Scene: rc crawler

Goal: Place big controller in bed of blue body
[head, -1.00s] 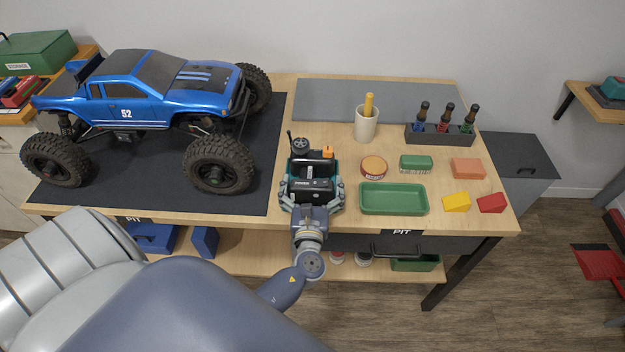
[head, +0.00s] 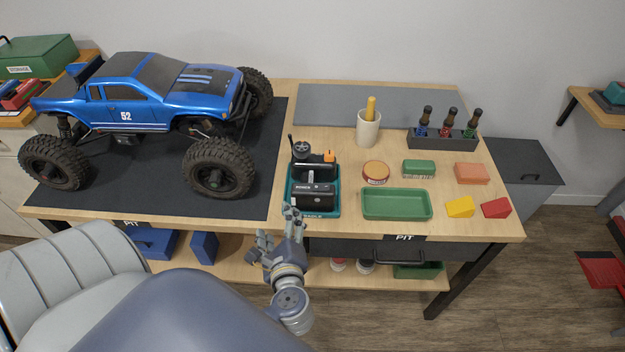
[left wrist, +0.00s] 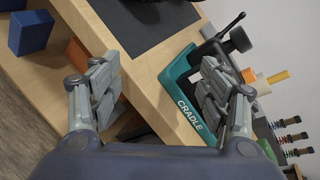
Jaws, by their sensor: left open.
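The big controller (head: 315,188) is black with a wheel and an orange knob, and sits upright in a teal cradle (head: 330,212) on the workbench. Both also show in the left wrist view, the controller (left wrist: 215,50) partly behind a finger and the cradle (left wrist: 181,92) with its lettering. The blue body (head: 140,112) is a pickup on big tyres at the left; its bed at the rear left is mostly hidden by its side. My left gripper (head: 279,227) is open and empty, below and left of the cradle by the bench's front edge. My right gripper is out of view.
The truck stands on a dark mat (head: 240,190). A grey mat (head: 340,100) at the back is mostly clear.

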